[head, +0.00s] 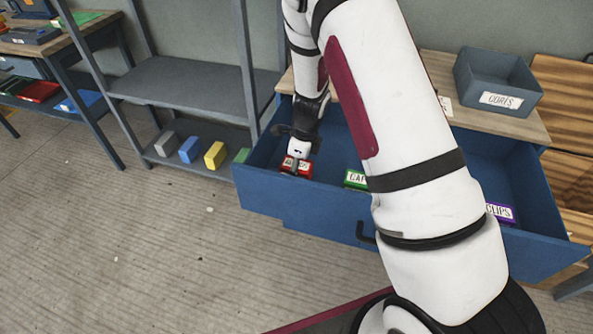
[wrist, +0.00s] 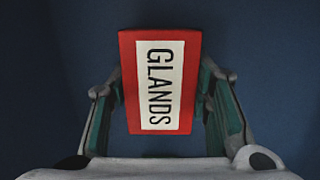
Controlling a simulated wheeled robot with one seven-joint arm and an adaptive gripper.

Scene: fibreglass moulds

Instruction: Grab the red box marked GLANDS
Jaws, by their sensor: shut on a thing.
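The red box marked GLANDS (wrist: 187,82) has a white label with black letters and lies between my gripper's fingers in the wrist view. My gripper (wrist: 160,95) is shut on it, with one finger against each long side. In the head view the red box (head: 304,170) sits at the left end of the open blue drawer (head: 270,199). My gripper (head: 297,166) reaches down over it from above and hides part of its label. The box's underside is hidden, so I cannot tell whether it touches the drawer floor.
A green box (head: 355,179) and a purple box marked CLIPS (head: 501,212) lie farther right in the drawer; my arm hides the space between. A bin marked CORES (head: 497,78) stands on the wooden top behind. A grey shelf unit (head: 184,84) stands at the left.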

